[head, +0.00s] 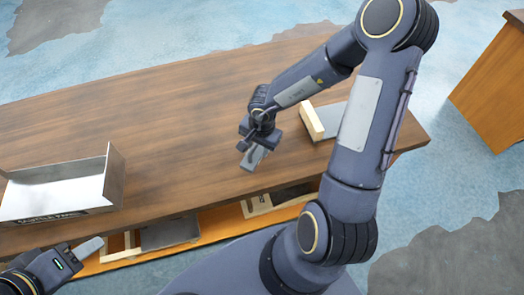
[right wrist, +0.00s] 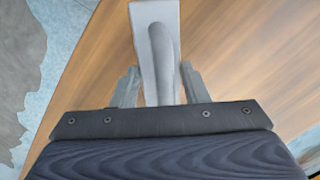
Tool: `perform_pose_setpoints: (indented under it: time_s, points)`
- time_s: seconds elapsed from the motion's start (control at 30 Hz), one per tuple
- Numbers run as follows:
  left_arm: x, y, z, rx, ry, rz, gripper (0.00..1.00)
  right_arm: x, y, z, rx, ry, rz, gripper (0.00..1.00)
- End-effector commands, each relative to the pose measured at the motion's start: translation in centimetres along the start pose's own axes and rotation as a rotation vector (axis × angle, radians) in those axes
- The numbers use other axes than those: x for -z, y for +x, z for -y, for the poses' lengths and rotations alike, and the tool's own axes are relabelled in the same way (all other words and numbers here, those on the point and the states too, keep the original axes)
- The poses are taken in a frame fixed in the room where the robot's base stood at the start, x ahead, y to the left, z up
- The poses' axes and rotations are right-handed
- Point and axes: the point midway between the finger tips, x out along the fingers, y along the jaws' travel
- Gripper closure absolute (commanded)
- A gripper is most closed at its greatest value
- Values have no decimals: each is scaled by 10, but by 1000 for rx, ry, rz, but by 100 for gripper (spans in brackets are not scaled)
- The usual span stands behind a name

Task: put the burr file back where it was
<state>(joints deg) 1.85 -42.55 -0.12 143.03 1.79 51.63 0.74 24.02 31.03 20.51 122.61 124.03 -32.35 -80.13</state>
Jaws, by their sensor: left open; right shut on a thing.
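My right gripper (head: 255,150) is above the wooden table, near its middle right. In the right wrist view my right gripper (right wrist: 158,88) has its two fingers on either side of a long pale grey piece with a darker rounded ridge, which I take to be the burr file (right wrist: 162,58). The burr file (head: 253,159) shows only as a small grey shape under the gripper in the head view. Whether it touches the table I cannot tell. My left gripper (head: 84,250) is at the lower left, in front of the table, open with nothing seen in it.
An open metal tray (head: 110,175) with a lettered front stands at the table's left. A wooden block with a grey panel (head: 312,120) is at the right, near my right arm. Framed pieces (head: 170,234) lie on an orange shelf below the front edge. The table's middle (head: 180,120) is clear.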

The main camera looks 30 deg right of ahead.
Motion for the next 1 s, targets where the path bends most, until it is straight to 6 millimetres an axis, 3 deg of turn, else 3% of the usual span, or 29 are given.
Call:
perform_pose_setpoints:
  time_s: [0.33, 0.5, 0.87, 0.9, 1.0]
  points:
    - [-3, 5, 2, 0, 0, 0, 52, 25, 32, -5, 1, 2, 0, 95]
    - [-7, 14, 6, 0, 0, 0, 52, 24, 56, -7, 2, -2, -1, 95]
    - [-7, 14, 6, 0, 0, 0, 52, 24, 59, -7, 2, 0, -1, 95]
    - [-7, 14, 6, 0, 0, 0, 52, 24, 59, -8, 1, 1, -1, 54]
    - [-7, 14, 6, 0, 0, 0, 52, 24, 59, -8, 1, 1, -1, 41]
